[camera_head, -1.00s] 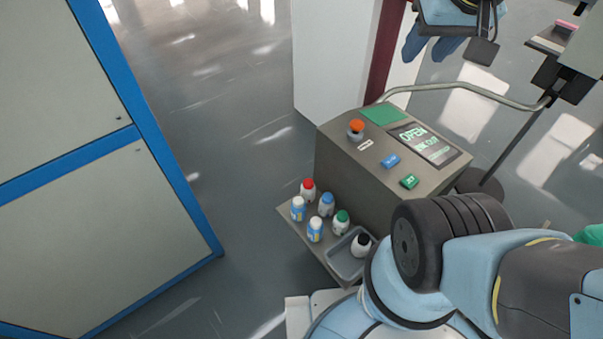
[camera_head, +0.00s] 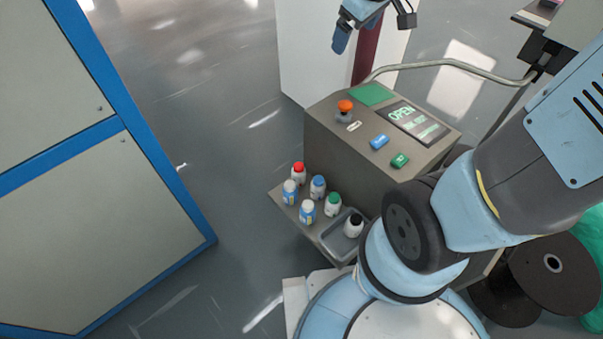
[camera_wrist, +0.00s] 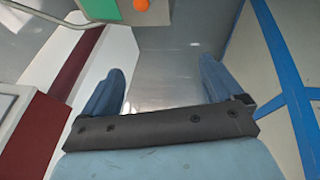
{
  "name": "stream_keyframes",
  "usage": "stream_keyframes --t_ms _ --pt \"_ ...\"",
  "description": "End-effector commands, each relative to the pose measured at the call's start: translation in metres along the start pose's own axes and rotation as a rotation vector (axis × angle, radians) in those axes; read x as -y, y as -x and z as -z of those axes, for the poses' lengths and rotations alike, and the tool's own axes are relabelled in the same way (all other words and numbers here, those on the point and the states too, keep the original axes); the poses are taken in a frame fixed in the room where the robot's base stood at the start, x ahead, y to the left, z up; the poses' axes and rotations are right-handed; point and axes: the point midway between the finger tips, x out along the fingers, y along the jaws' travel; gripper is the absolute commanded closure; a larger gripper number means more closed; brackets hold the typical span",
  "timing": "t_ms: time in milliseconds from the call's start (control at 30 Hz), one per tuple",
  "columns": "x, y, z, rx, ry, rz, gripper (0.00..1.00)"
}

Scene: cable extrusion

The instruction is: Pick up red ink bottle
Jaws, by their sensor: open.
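The red ink bottle (camera_head: 298,173), white with a red cap, stands upright at the back corner of a small shelf on the machine's left side in the head view. My gripper (camera_head: 341,33) is at the top of the head view, above and beyond the machine, well apart from the bottle. In the wrist view my gripper (camera_wrist: 162,82) has its two blue fingers spread wide with only floor between them. The red bottle does not show in the wrist view.
Blue-capped (camera_head: 317,187), green-capped (camera_head: 333,204) and white-capped (camera_head: 307,211) bottles crowd the shelf. A black-capped bottle (camera_head: 354,225) stands in a grey tray (camera_head: 337,243). The control box (camera_head: 340,150) with an orange button (camera_head: 345,105) rises beside them. A blue-framed cabinet (camera_head: 90,220) stands left; floor between is clear.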

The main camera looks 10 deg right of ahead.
Motion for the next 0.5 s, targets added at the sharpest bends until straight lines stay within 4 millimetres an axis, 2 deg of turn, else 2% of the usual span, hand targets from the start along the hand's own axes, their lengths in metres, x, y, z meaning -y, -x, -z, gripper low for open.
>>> stream_keyframes --t_ms 33,200,500 --pt "0.001 -0.017 0.007 0.010 0.055 0.007 0.07" --pt "0.004 -0.067 0.025 0.025 0.247 0.017 0.07" --pt "0.020 -0.160 0.047 0.052 0.598 0.028 0.07"
